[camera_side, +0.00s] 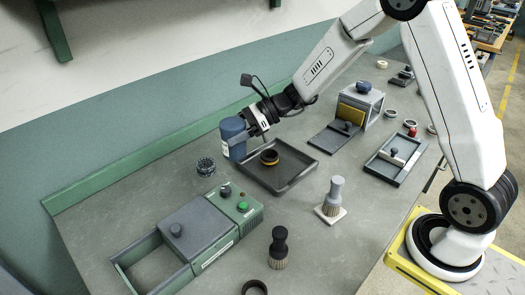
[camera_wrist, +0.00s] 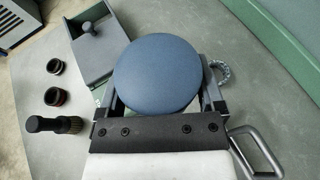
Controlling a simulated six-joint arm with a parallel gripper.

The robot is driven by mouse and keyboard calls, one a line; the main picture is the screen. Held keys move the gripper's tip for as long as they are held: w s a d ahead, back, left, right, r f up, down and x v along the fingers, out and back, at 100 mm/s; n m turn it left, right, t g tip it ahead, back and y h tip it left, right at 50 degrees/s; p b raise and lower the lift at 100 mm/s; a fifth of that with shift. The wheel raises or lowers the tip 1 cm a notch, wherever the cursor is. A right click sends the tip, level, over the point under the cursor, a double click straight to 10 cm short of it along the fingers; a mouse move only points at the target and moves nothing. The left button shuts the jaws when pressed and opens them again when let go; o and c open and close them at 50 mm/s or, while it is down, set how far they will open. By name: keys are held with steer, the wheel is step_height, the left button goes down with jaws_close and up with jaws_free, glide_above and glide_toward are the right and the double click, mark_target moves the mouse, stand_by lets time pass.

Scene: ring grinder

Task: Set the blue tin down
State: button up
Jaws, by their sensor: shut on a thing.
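The blue tin (camera_side: 233,134) is a cylinder with a pale label band, held above the table by the left end of the dark tray (camera_side: 291,185). My gripper (camera_side: 247,131) is shut on its side and comes in from the right. In the wrist view the tin's round blue lid (camera_wrist: 157,75) fills the space between the two fingers of my gripper (camera_wrist: 160,98). The lid hides the tin's lower part and whatever lies under it. The side view does not show clearly how high the tin hangs.
A green machine (camera_side: 238,209) with a grey sliding cover stands in front. Bare table lies between the tray and the green wall edge.

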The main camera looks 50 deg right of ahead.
steer(key=s+d+m+t+h, duration=0.3)
steer(key=d+m+h, duration=0.1)
steer(key=d, duration=1.2)
steer(key=s+d+m+t+h, duration=0.3)
steer(key=d+m+t, duration=0.1)
steer(key=d, duration=1.3)
steer(key=w+d+f, duration=0.5)
steer(key=w+f, duration=0.4)
steer(key=w, duration=0.3)
steer(key=shift+d, duration=0.3)
steer(key=shift+f, duration=0.1)
steer(key=shift+w+d+f+g, duration=0.1)
steer(key=shift+w+f+g, duration=0.15)
steer(key=shift+f, duration=0.25)
steer(key=shift+s+f, duration=0.1)
steer(key=shift+f, duration=1.2)
